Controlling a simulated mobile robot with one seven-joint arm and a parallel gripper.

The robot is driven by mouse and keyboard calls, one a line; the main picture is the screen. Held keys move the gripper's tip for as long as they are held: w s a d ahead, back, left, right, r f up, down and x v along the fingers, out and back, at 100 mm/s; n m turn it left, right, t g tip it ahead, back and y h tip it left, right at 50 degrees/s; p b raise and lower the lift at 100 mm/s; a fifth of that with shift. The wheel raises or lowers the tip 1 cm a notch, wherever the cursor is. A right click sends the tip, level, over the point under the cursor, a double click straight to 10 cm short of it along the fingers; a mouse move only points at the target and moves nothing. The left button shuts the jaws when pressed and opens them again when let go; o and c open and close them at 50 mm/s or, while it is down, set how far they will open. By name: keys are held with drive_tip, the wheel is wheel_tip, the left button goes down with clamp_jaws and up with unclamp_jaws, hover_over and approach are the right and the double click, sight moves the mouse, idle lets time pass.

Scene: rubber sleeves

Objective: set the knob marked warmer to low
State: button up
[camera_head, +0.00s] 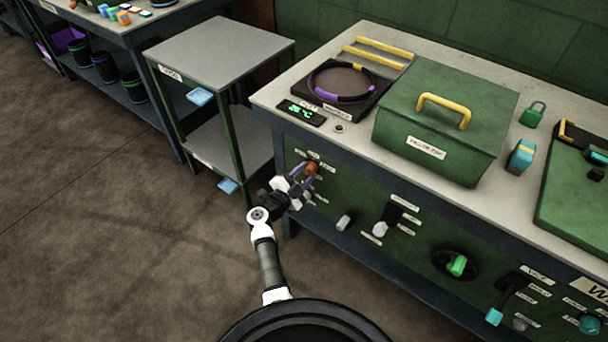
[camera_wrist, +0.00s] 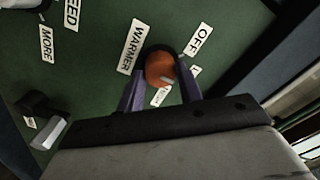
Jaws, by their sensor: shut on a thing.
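The warmer knob is an orange round knob (camera_wrist: 160,68) on the green front panel, with a pale pointer mark on its face. In the wrist view it sits between the two purple fingers of my gripper (camera_wrist: 160,85), which are shut on it. The WARMER label (camera_wrist: 131,46) is left of the knob and the OFF label (camera_wrist: 198,40) is at its upper right. Other labels near it are partly hidden by the fingers. In the head view the orange knob (camera_head: 311,168) shows at the panel's left end, with my gripper (camera_head: 304,174) at it.
Right along the panel are a grey switch (camera_head: 344,222), a lever (camera_head: 381,228), a green knob (camera_head: 457,265) and teal handles (camera_head: 494,316). On the bench top stand a black ring plate (camera_head: 342,90) and a green lidded box (camera_head: 440,122). A grey shelf cart (camera_head: 220,50) stands left.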

drive_tip(key=o, duration=1)
drive_tip(key=shift+s+a, duration=0.1)
drive_tip(key=b+v, duration=0.1)
drive_tip(key=v, duration=1.2)
drive_tip(key=shift+s+a+b, duration=0.2)
drive_tip(key=shift+s+b, duration=0.1)
